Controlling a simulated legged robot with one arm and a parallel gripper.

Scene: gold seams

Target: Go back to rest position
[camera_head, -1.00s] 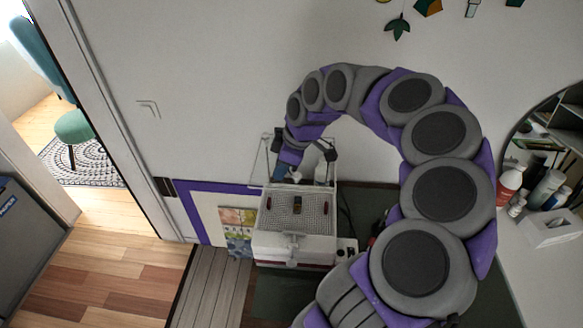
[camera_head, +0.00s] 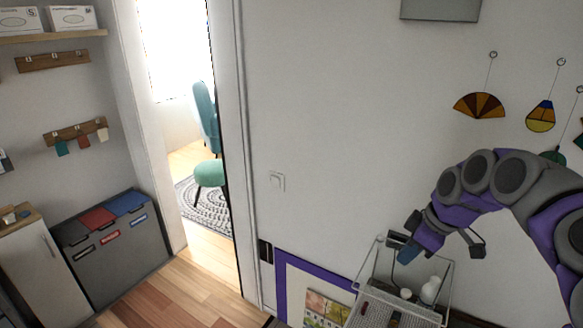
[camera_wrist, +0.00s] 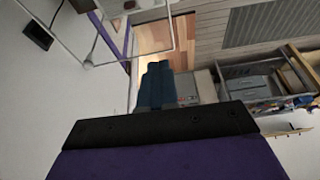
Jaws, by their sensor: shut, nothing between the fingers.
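My gripper (camera_head: 407,254) hangs at the end of my raised, curled grey and purple arm at the right of the head view. Its blue fingers are together and empty, over the upper part of a clear-walled white machine (camera_head: 408,308). I cannot tell whether they touch its clear wall. In the wrist view the shut fingers (camera_wrist: 156,84) point away from the camera, with nothing between them.
An open doorway shows a teal chair (camera_head: 211,173) on a patterned rug. A grey bin with coloured lids (camera_head: 112,255) stands left of it. Stained-glass pieces (camera_head: 480,106) hang on the wall. The wooden floor (camera_head: 205,295) before the doorway is clear.

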